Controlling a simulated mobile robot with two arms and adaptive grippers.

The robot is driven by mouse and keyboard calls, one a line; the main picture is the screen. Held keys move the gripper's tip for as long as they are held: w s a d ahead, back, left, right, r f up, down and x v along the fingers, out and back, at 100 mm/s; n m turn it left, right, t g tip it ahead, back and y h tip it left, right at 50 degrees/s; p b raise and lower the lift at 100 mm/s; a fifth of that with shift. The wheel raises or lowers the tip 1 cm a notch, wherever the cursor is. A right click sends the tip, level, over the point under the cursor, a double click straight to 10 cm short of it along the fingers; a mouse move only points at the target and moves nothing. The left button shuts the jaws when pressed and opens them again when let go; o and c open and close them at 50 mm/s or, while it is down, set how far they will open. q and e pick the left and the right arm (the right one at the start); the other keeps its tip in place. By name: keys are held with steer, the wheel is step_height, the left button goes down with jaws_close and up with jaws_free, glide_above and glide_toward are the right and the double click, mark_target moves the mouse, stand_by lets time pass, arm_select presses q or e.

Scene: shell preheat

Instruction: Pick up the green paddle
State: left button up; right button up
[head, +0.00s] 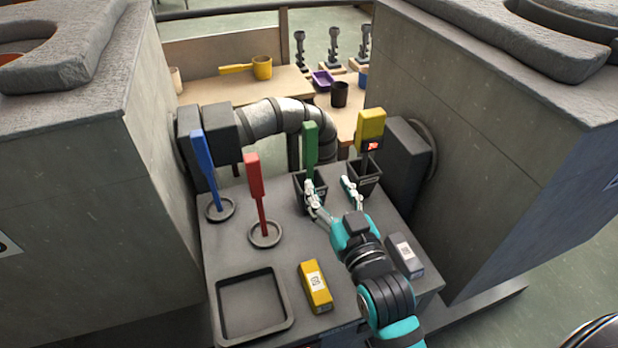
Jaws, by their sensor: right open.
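The green paddle (310,147) stands upright in a dark square holder (299,190) near the back of the grey table. My right gripper (328,183) comes in from the front right. Its two white-tipped fingers are spread apart and nothing is between them. The left finger is close to the front of the paddle's holder; whether it touches cannot be told. The other finger is in front of the holder with the yellow paddle. The lower part of the green paddle is hidden inside its holder. My left gripper is not in view.
A yellow paddle (371,125) stands in a holder to the right. Blue (203,160) and red (254,178) paddles stand in rings at left. A tray (223,315), a yellow box (316,286) and a grey box (405,256) lie in front. Tall grey blocks flank the table.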

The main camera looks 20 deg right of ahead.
mark_target(312, 152)
steer(key=w+p, duration=0.1)
steer(key=w, duration=0.7)
steer(key=shift+a, duration=0.1)
steer(key=w, duration=0.2)
steer(key=w+p, duration=0.1)
steer(key=w, duration=0.1)
steer(key=shift+w+d+r, duration=0.1)
steer(key=shift+w+d, duration=0.1)
steer(key=shift+w, duration=0.35)
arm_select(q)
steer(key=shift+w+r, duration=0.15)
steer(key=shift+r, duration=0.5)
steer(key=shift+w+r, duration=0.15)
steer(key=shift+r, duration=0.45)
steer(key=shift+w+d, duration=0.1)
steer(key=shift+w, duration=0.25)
arm_select(e)
jaws_close()
